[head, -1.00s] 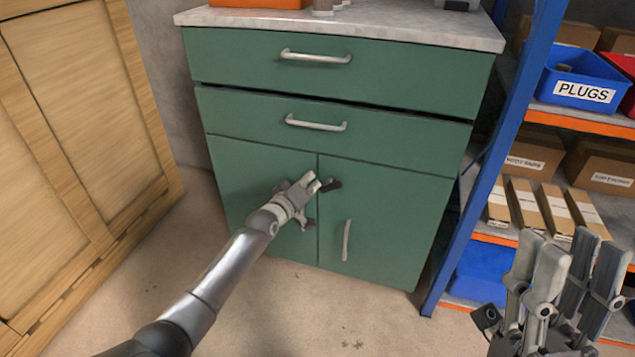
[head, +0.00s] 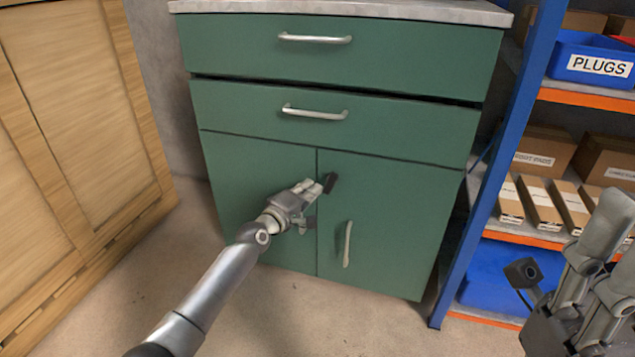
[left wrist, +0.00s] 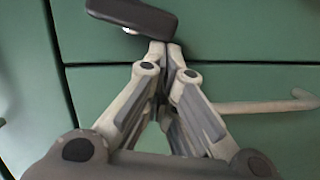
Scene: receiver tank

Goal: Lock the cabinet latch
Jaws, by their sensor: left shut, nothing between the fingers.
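The cabinet latch is a small dark handle (head: 331,182) near the top of the seam between the two lower doors of the green cabinet (head: 385,200). It stands steeply tilted in the head view. In the left wrist view the dark latch handle (left wrist: 140,14) is just beyond my fingertips. My left gripper (head: 317,187) is shut and empty, its tips beside the latch; I cannot tell whether they touch it. The shut tips also show in the left wrist view (left wrist: 165,50). My right gripper (head: 612,255) is at the right edge, partly cut off, away from the cabinet.
The right door has a metal handle (head: 347,244), and the two drawers above have handles too. A blue-framed shelf (head: 500,160) with boxes and bins stands close on the right. A wooden panel (head: 85,140) stands on the left. The floor in front is clear.

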